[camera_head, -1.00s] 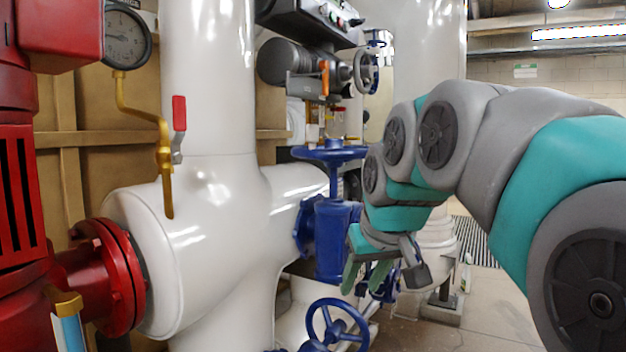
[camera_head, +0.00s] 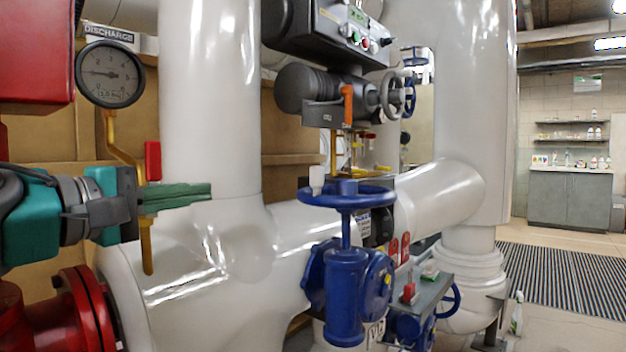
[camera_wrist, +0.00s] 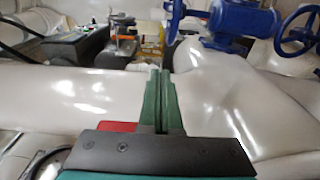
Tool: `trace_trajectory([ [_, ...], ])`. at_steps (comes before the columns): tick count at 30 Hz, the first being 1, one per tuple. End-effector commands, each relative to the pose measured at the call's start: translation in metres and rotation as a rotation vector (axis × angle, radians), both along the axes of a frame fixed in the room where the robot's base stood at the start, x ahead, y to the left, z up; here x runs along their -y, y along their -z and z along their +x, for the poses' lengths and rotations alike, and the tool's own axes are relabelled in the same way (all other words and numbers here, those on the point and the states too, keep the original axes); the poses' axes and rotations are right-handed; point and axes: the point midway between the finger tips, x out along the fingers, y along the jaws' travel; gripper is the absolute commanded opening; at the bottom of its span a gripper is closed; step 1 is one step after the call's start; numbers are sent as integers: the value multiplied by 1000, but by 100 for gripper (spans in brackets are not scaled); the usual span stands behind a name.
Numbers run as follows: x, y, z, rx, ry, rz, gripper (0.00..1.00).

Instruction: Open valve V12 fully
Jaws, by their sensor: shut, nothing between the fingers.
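A blue valve (camera_head: 345,285) stands upright on the white pipework, right of centre in the head view. Its blue handwheel (camera_head: 347,197) lies flat on top of a vertical stem. A small tag reading V12 (camera_head: 376,332) shows at the lower right of its body. My gripper (camera_head: 207,191) has green fingers closed together and empty. It points right, in front of the white pipe, left of the handwheel and apart from it. In the wrist view my gripper (camera_wrist: 160,76) is over white pipe, and blue valve parts (camera_wrist: 238,24) show at the upper right.
A pressure gauge (camera_head: 110,74) and a yellow pipe with a red-handled lever (camera_head: 153,160) are near my gripper. Red pump parts (camera_head: 75,318) are at the lower left. A grey actuator (camera_head: 335,85) hangs behind the handwheel. Open floor (camera_head: 545,325) lies at the right.

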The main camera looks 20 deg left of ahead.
Motion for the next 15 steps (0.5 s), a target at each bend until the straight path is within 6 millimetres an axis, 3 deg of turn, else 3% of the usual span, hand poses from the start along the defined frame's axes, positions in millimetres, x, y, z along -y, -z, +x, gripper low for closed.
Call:
trace_trajectory([
  [5,4,2,13,2,1,-3,0],
  [15,26,2,76,-2,4,-3,0],
])
